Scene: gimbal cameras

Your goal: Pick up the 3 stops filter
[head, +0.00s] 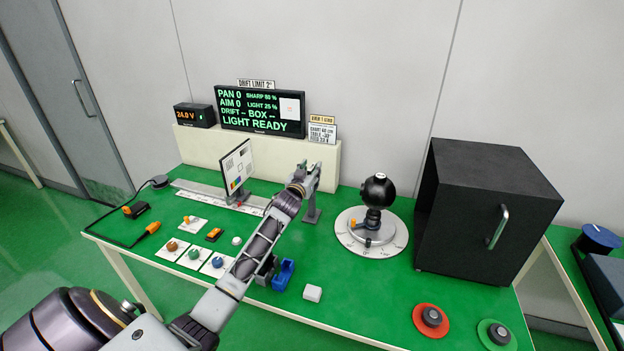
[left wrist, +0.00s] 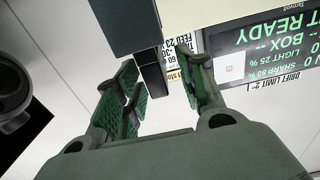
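My left gripper (head: 303,178) is raised at the middle of the table, at the top of a grey upright stand (head: 312,213). In the left wrist view its two fingers (left wrist: 160,92) are apart, and a dark narrow post (left wrist: 151,80) below a dark block (left wrist: 132,22) shows between them. A gap shows by the right finger; contact on the left cannot be told. I cannot identify the 3 stops filter for certain. Brown (head: 172,246), green (head: 194,254) and blue (head: 217,262) pieces sit on white cards at the left, their lettering too small to read. My right gripper is out of view.
A chart panel (head: 237,166) stands on a rail left of the gripper. A black ball mount (head: 378,190) on a round dial and a black cabinet (head: 485,215) stand right. A display (head: 260,110) stands behind. A blue holder (head: 283,274) and white block (head: 312,293) lie in front.

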